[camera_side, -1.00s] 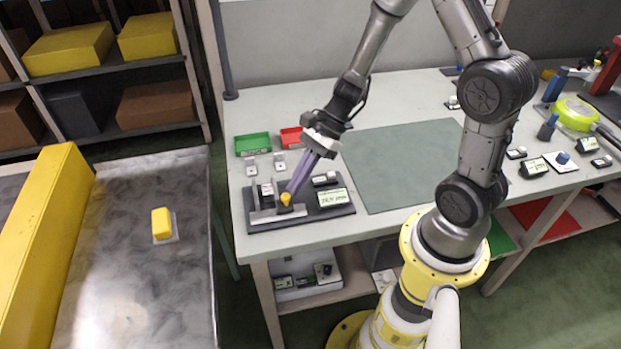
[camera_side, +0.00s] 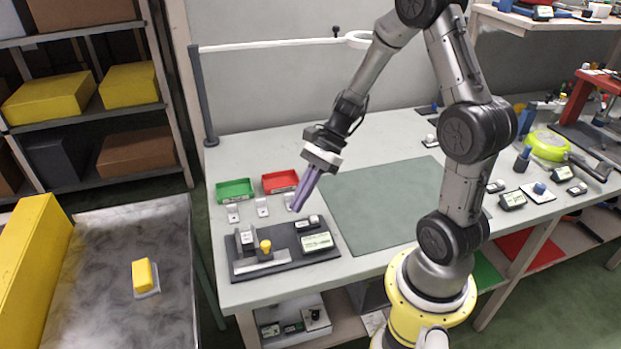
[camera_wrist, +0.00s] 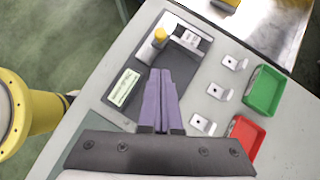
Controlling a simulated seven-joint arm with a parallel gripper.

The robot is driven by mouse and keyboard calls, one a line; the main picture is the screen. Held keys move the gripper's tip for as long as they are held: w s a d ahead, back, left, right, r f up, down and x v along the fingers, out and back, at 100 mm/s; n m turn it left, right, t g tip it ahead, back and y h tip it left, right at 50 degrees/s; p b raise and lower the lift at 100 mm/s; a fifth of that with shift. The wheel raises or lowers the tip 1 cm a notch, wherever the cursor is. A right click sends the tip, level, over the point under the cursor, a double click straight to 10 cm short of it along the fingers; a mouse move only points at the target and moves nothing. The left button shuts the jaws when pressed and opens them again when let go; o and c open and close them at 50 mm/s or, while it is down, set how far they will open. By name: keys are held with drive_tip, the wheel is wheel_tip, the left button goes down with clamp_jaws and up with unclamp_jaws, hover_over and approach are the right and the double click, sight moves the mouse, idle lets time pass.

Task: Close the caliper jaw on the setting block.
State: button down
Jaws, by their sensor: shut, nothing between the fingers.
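The caliper stands on a dark base plate (camera_side: 292,268) at the left front of the table. Its yellow knob (camera_side: 265,246) sits on the jaw by a light metal rail. The small grey setting block (camera_side: 247,240) with a white label stands just left of the knob; I cannot tell whether the jaw touches it. The knob also shows at the top of the wrist view (camera_wrist: 160,36). My gripper (camera_side: 297,206), with purple fingers, is shut and empty, above and right of the knob and apart from it. In the wrist view its fingertips (camera_wrist: 160,73) point towards the knob.
A green display (camera_side: 317,241) and a small switch box (camera_side: 309,223) sit on the plate. Behind are several small metal brackets (camera_side: 262,207), a green tray (camera_side: 236,190) and a red tray (camera_side: 281,181). A clear green mat (camera_side: 385,205) lies to the right.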

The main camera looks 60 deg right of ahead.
drive_tip(key=v, duration=0.5)
drive_tip(key=m+h, duration=0.5)
drive_tip(key=m, duration=0.2)
hover_over(273, 252)
drive_tip(key=s+d, duration=0.3)
drive_tip(key=s, duration=0.2)
drive_tip(key=f, duration=0.6)
drive_tip(key=shift+w+d+f, duration=0.15)
drive_tip(key=shift+d+f, duration=0.05)
drive_tip(key=shift+f, duration=0.2)
drive_tip(key=shift+w+a+f+t, duration=0.15)
drive_tip(key=shift+w+a, duration=0.2)
drive_tip(key=shift+w, duration=0.15)
drive_tip(key=shift+w+a+f+t, duration=0.15)
drive_tip(key=shift+w+a, duration=0.2)
drive_tip(key=shift+w, duration=0.1)
drive_tip(key=shift+w+a+f, duration=0.1)
drive_tip(key=shift+w+a, duration=0.35)
drive_tip(key=shift+w, duration=0.25)
